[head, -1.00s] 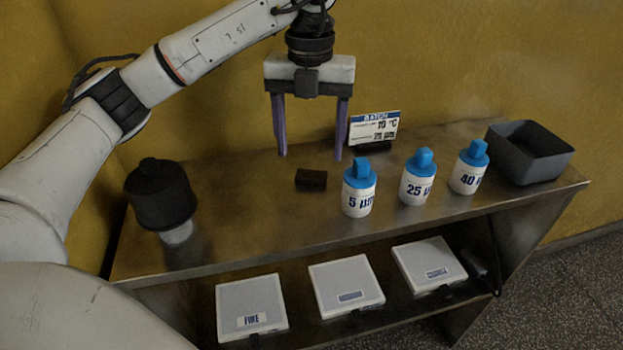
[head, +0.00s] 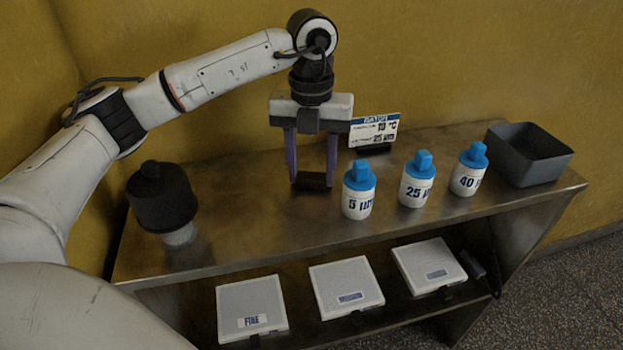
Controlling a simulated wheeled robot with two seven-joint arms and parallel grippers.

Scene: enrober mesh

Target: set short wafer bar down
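The short wafer bar (head: 312,181) is a small dark brown block on the steel table top, left of the 5 µm bottle. My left gripper (head: 311,181) points straight down over it, with one purple finger at each end of the bar. The fingers have drawn in to about the bar's length and look shut on it. The bar appears at table height; I cannot tell any small gap under it. My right gripper is not in view.
Blue-capped bottles marked 5 (head: 358,190), 25 (head: 416,180) and 40 (head: 468,169) stand to the right. A batch sign (head: 374,130) is behind, a grey bin (head: 530,155) far right, a black-topped container (head: 162,198) left. White boxes (head: 346,287) lie on the lower shelf.

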